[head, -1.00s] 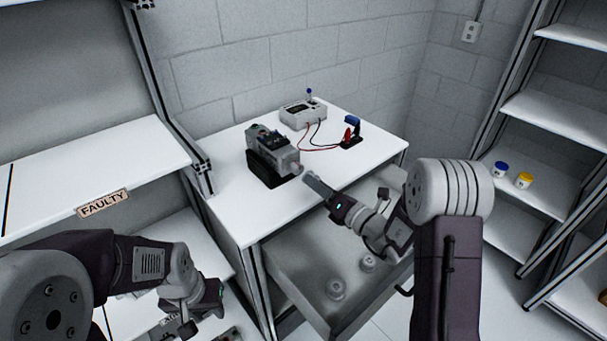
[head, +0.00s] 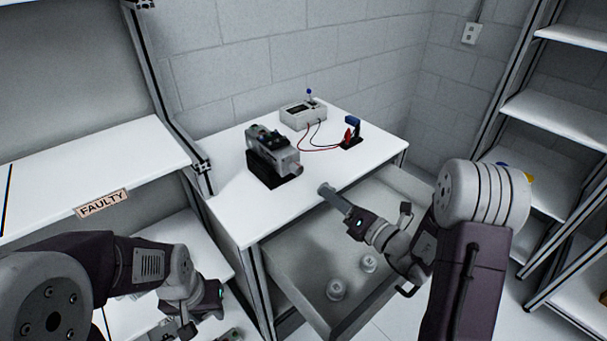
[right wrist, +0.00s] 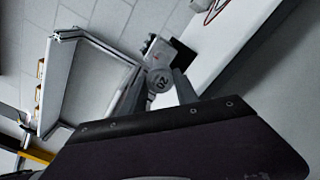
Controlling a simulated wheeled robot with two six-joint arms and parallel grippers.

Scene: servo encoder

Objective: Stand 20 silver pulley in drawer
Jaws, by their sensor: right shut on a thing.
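The silver pulley marked 20 (right wrist: 159,81) is held between the fingers of my right gripper (right wrist: 158,88), which is shut on it. In the head view the right gripper (head: 331,194) is over the table's front edge, just right of the motor's shaft and apart from it. The drawer (head: 300,262) is pulled open below the table top. Two silver pulleys stand in it, one nearer (head: 336,290) and one farther (head: 369,263). My left gripper (head: 190,325) is low at the left; its fingertips are too unclear to read.
The grey motor (head: 270,150) sits in a black cradle on the white table (head: 222,206). Behind it are a meter box (head: 303,113) with wires and a clamp stand (head: 351,134). A shelf labelled FAULTY (head: 103,203) is at the left; another shelf (head: 562,120) is at the right.

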